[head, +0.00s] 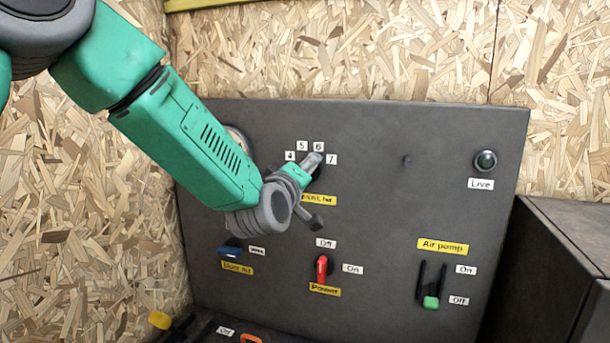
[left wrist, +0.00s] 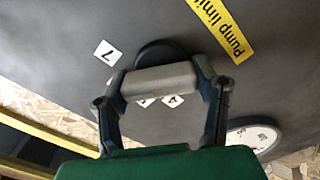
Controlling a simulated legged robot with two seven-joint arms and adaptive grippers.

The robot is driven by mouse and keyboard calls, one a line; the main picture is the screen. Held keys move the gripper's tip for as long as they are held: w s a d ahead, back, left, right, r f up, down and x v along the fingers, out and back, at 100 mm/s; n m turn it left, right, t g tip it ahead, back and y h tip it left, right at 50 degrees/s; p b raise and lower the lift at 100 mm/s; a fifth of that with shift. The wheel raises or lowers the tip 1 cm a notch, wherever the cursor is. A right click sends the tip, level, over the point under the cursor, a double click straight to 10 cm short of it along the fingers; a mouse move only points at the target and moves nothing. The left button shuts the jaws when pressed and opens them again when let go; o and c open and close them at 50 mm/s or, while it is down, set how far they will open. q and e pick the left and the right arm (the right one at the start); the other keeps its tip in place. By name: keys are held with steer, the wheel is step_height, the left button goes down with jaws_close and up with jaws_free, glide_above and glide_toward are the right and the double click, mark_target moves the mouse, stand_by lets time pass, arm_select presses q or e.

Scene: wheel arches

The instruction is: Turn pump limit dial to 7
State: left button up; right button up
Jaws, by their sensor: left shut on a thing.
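The pump limit dial is a black round knob on the dark panel, mostly hidden behind my left gripper (head: 313,163) in the head view. In the left wrist view the dark edge of the dial (left wrist: 157,52) shows just beyond the gripper's tips (left wrist: 160,82). My left gripper is shut on the dial. Number labels 4, 5, 6 and 7 arc around the dial; the 7 label (head: 331,160) is at its right and also shows in the left wrist view (left wrist: 107,52). The dial's pointer is hidden, so its setting cannot be read. My right gripper is not in view.
The dark panel (head: 380,130) also carries a red power switch (head: 321,268) below the dial, a green-tipped air pump lever (head: 431,302), a Live lamp (head: 486,161) and a blue handle (head: 231,249). A round gauge (left wrist: 253,135) is beside the dial. A dark box (head: 565,230) stands at the right.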

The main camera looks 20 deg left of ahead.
arm_select(q)
steer(key=m, duration=0.2)
steer(key=f+m, duration=0.1)
steer(key=m, duration=0.1)
steer(key=shift+s+d+m, duration=0.1)
steer(key=shift+d+m, duration=0.1)
steer(key=shift+m, duration=0.2)
stand_by(0.4)
steer(key=o, duration=1.2)
steer(key=shift+r, duration=0.1)
steer(key=shift+r, duration=0.1)
steer(key=shift+s, duration=0.15)
steer(key=s, duration=1.1)
steer(key=shift+s+a, duration=0.2)
